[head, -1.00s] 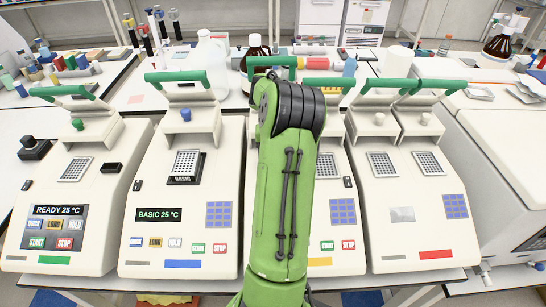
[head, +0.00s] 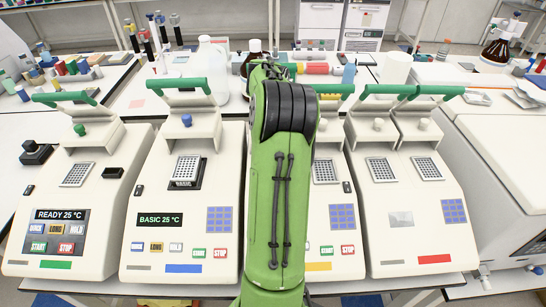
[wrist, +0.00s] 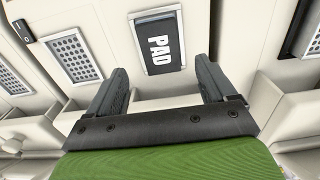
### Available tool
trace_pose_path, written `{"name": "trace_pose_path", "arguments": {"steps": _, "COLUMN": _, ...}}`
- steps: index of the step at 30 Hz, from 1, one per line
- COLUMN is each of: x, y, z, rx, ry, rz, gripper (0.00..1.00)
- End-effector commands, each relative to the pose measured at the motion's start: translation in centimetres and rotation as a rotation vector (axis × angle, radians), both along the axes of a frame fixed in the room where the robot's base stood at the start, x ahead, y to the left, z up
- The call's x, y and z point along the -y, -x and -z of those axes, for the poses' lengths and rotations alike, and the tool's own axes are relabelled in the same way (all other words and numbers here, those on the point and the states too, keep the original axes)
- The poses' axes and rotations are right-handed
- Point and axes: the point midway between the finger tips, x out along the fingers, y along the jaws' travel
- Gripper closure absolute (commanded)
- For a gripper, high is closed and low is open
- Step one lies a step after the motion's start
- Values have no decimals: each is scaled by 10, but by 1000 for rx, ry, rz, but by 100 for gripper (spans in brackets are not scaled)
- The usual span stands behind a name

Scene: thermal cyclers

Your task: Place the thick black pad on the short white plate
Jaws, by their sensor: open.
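The thick black pad (wrist: 160,42), marked PAD in white, lies on a light machine top in the wrist view. My gripper (wrist: 155,82) is open, its two dark fingers apart on either side of the pad's near end, with nothing held. In the head view my arm hides the pad and gripper. Perforated light plates show in several machines: one left of the pad (wrist: 70,52), one on a black base at the right edge (wrist: 313,42). The head view shows plates too, one on a black base (head: 187,168). I cannot tell which is the short white plate.
Machines with green-handled lids stand side by side; raised handles (head: 180,83) rise behind the plates. A small black block (head: 112,172) lies on the leftmost machine. Bottles and coloured tubes (head: 70,70) crowd the back bench.

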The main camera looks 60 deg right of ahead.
Motion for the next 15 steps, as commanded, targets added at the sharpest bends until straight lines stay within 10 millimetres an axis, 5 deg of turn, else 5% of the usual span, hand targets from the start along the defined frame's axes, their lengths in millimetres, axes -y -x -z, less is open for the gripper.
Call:
{"name": "trace_pose_path", "arguments": {"steps": 6, "x": 0, "y": 0, "z": -51, "rx": 0, "ry": 2, "rz": 0, "gripper": 16}}
{"name": "trace_pose_path", "arguments": {"steps": 15, "x": 0, "y": 0, "z": -59, "rx": 0, "ry": -1, "rz": -1, "gripper": 16}}
